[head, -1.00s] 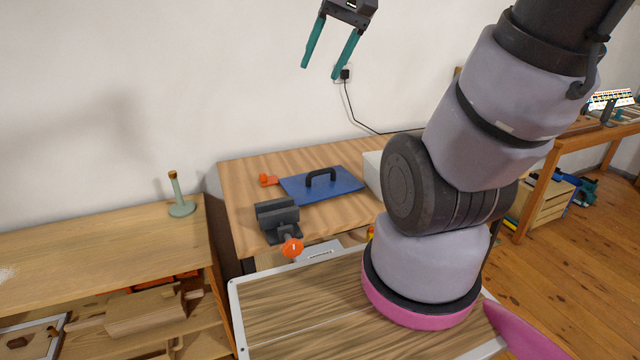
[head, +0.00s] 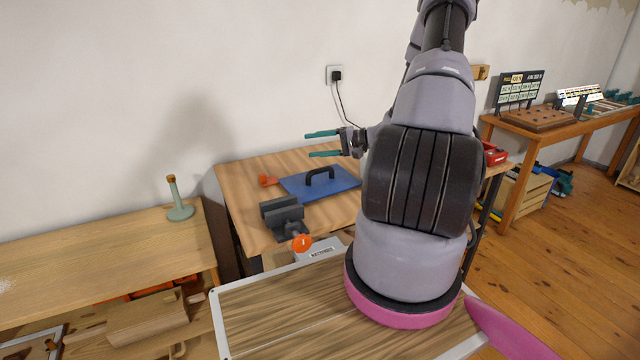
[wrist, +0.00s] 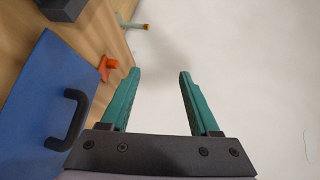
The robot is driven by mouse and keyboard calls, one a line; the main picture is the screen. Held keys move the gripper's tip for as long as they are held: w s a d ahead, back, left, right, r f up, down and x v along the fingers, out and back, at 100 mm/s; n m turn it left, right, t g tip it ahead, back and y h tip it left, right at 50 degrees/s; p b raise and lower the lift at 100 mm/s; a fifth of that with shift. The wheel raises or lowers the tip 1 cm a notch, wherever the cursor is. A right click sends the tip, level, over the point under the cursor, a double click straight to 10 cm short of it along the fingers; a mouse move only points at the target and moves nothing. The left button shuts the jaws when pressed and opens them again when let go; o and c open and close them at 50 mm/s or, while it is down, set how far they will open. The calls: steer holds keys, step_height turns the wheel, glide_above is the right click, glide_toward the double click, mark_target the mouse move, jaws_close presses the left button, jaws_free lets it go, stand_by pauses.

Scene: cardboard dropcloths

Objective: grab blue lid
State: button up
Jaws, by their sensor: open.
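The blue lid (head: 340,185) is a flat blue panel with a black arched handle (head: 320,174), lying on the wooden table. In the wrist view the lid (wrist: 45,85) fills the left side, with its handle (wrist: 68,120) left of the fingers. My gripper (head: 308,145) has two teal fingers and points left in the head view, raised above the far side of the lid. In the wrist view my gripper (wrist: 160,72) is open, with nothing between the fingers. It is apart from the lid. My arm hides the table's right part.
A dark grey vise-like block (head: 281,215) with an orange knob (head: 302,243) stands at the table's front left. An orange object (head: 267,180) lies by the lid's left corner. A green stand (head: 177,200) is on the left bench.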

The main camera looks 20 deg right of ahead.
mark_target(323, 171)
steer(key=d+f+m+t+h, duration=0.2)
steer(key=d+f, duration=0.1)
steer(key=f, duration=0.2)
steer(key=d+f+m+t+h, duration=0.1)
steer(key=d+f+m+t, duration=0.1)
steer(key=f, duration=0.3)
steer(key=d+f+m+t+h, duration=0.2)
steer(key=d+f+t, duration=0.1)
steer(key=d+f, duration=0.2)
steer(key=shift+w+h, duration=0.25)
steer(key=shift+h, duration=0.05)
steer(key=shift+w+f, duration=0.1)
steer(key=shift+f, duration=0.05)
steer(key=shift+w+a, duration=0.1)
steer(key=shift+w, duration=0.25)
steer(key=x, duration=0.9)
steer(key=shift+w, duration=0.35)
jaws_close()
